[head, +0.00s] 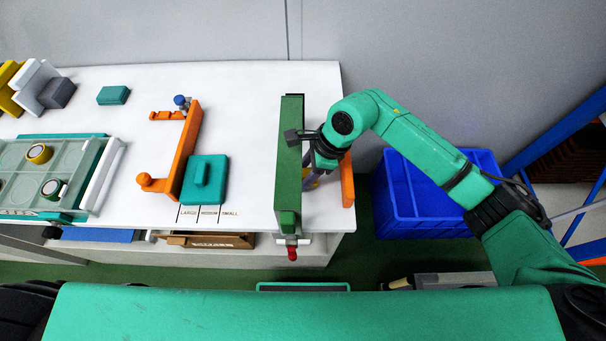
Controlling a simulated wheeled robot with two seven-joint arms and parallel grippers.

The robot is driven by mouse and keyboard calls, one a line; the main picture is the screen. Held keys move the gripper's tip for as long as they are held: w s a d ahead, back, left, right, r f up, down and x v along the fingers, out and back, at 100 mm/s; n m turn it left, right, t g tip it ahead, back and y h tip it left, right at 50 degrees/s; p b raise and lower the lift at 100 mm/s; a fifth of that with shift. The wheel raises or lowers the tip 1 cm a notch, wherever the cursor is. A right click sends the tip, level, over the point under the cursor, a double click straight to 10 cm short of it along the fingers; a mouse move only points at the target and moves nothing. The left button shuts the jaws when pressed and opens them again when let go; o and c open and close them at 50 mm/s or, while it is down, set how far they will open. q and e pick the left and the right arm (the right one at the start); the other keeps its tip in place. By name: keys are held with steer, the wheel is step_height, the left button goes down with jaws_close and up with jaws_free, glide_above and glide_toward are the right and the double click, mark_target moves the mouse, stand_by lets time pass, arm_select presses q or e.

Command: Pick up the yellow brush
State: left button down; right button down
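My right arm reaches in from the right, and its gripper (318,158) is at the right end of the table, between an upright green panel (288,165) and an orange upright piece (347,180). The wrist and the panel hide much of the fingers, so I cannot tell if they are open or shut. Just below the gripper a small purple and yellowish part (311,181) shows; I cannot tell whether it is the yellow brush. No clear brush shape shows elsewhere. My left gripper is not in view.
The white table (245,100) holds an orange frame (186,150), a teal block (204,180), a small teal box (113,95), a clear-lidded tray (88,152) with round parts, and yellow, white and grey pieces (56,93). A blue crate (405,205) stands right of the table.

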mark_target(305, 171)
step_height(305, 171, up, 7)
steer(key=shift+d+f+b, duration=0.1)
steer(key=shift+b, duration=1.05)
steer(key=w+d+b, duration=0.1)
steer(key=d+b, duration=0.4)
steer(key=d, duration=1.2)
steer(key=shift+w+d, duration=0.15)
steer(key=shift+d, duration=0.25)
